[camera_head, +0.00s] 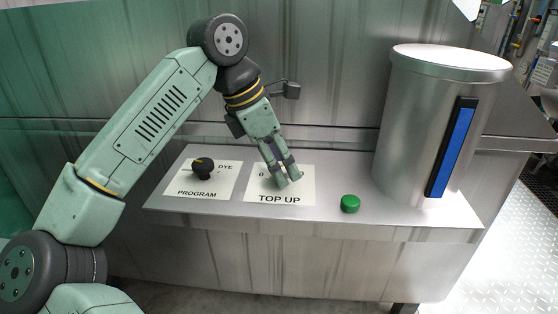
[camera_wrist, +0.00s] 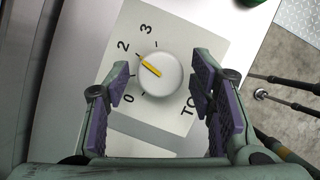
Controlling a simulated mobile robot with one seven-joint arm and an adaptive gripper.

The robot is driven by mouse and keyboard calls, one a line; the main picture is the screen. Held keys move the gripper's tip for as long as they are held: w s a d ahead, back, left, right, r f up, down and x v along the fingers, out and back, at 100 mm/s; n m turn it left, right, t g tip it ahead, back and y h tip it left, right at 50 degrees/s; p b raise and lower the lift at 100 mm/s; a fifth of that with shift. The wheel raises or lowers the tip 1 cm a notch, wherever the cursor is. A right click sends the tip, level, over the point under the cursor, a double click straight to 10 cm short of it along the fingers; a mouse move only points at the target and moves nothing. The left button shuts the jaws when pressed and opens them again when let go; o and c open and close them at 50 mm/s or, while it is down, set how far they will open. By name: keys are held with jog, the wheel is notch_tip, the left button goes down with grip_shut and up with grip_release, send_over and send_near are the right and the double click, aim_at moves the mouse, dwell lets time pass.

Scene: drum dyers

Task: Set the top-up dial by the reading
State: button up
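The top-up dial (camera_wrist: 165,78) is a pale round knob with a yellow pointer on the TOP UP plate (camera_head: 304,189). In the wrist view the pointer aims up-left, a little below the 2. The 0, 2 and 3 show; the left finger hides the space between 0 and 2. My gripper (camera_head: 289,180) is over the plate and mostly hides the dial in the head view. In the wrist view my gripper (camera_wrist: 160,85) is open, one finger each side of the dial with gaps. The steel tank (camera_head: 412,125) has an upright gauge (camera_head: 452,148), blue nearly to the top; no scale is readable.
A black PROGRAM knob (camera_head: 202,168) stands on its plate left of my gripper. A green button (camera_head: 350,203) sits on the steel shelf (camera_head: 400,221) between the TOP UP plate and the tank. A metal wall stands close behind.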

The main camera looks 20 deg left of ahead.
jog(key=shift+o, duration=0.2)
jog(key=v, duration=1.2)
jog(key=shift+d, duration=0.1)
